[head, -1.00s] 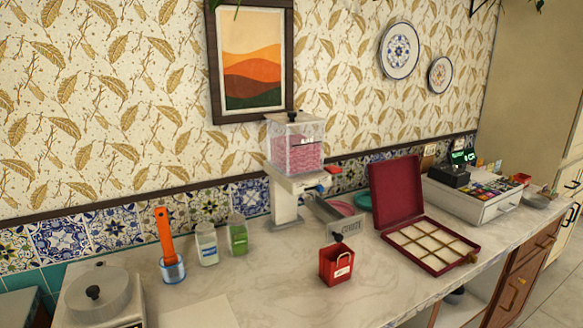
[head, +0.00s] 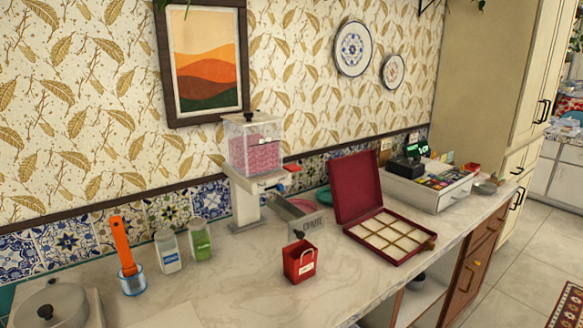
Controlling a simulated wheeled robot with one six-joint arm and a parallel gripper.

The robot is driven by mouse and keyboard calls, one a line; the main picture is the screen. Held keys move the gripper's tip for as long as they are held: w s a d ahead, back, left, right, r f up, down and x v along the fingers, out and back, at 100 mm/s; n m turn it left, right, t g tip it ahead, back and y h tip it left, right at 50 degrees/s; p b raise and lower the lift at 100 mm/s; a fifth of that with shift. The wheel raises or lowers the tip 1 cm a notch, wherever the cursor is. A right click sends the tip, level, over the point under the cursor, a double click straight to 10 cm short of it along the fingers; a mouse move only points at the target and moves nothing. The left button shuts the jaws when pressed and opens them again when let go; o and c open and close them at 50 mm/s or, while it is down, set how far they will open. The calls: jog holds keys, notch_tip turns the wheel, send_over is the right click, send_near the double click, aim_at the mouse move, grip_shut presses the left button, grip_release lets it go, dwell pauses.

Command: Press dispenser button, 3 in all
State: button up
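The dispenser (head: 247,210) stands on the marble counter against the tiled wall, left of centre in the head view. Its clear hopper (head: 254,150) holds pink contents. A small red part (head: 291,167) sticks out at the right of its body, with a small blue part (head: 281,187) just below it; I cannot tell for sure which is the button. A metal chute or tray (head: 300,215) sits at its right side. My gripper is not in view.
A red bag (head: 300,261) stands in front of the dispenser. An open red compartment box (head: 390,235) lies to its right, then a cash register (head: 430,188). Two jars (head: 168,252) and an orange-handled tool in a cup (head: 130,275) stand left. The counter's front middle is clear.

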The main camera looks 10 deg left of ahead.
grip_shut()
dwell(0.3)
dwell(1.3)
